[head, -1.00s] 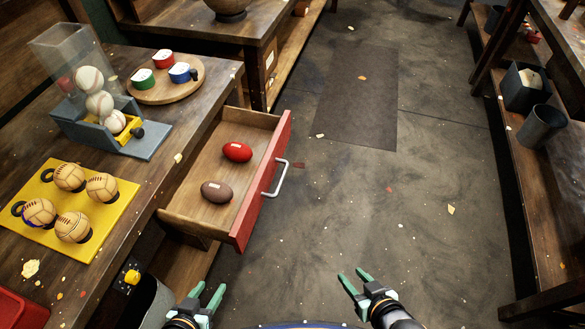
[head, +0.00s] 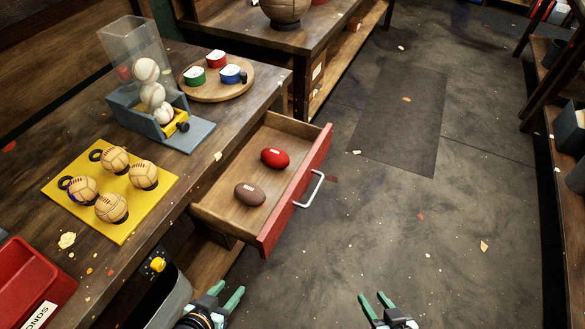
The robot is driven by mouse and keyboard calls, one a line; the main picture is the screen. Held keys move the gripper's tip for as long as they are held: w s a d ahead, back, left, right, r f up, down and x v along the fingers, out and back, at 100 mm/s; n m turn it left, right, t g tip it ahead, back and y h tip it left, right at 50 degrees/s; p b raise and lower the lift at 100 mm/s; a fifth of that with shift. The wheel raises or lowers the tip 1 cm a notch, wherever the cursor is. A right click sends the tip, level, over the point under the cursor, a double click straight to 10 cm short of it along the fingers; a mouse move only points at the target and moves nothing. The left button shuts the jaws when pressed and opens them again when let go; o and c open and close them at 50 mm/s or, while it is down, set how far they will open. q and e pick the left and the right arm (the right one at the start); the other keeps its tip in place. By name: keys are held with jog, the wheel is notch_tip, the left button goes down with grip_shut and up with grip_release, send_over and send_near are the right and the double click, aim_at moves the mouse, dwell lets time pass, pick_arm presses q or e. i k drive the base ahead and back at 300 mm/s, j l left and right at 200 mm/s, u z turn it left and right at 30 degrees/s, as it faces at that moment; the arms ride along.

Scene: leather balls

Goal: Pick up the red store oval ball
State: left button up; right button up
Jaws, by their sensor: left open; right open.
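The red oval ball (head: 275,158) lies in the open drawer (head: 233,211), toward its far end, with a small light label on top. A brown oval ball (head: 250,194) lies nearer in the same drawer, apart from the red one. My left gripper (head: 225,292) is open and empty at the bottom of the view, below and in front of the drawer. My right gripper (head: 376,300) is open and empty at the bottom, right of the drawer. Neither gripper touches anything.
The drawer's red front (head: 297,192) carries a metal handle (head: 311,190). On the workbench are a yellow tray (head: 128,228) with several stitched balls, a ball dispenser (head: 180,137), a round board with tape rolls (head: 246,92) and a red bin (head: 32,278).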

aim_at(275, 158)
jog(key=u, duration=0.45)
jog(key=l+u, duration=0.15)
jog(key=u, duration=0.25)
jog(key=i+l+u, duration=0.1)
jog(key=l+u, duration=0.25)
jog(key=u, duration=0.4)
jog(key=k+l+u, duration=0.1)
jog(key=l+u, duration=0.15)
jog(key=l, duration=0.2)
jog(key=k+l+u, duration=0.1)
jog(key=l+u, duration=0.15)
jog(key=l, duration=0.25)
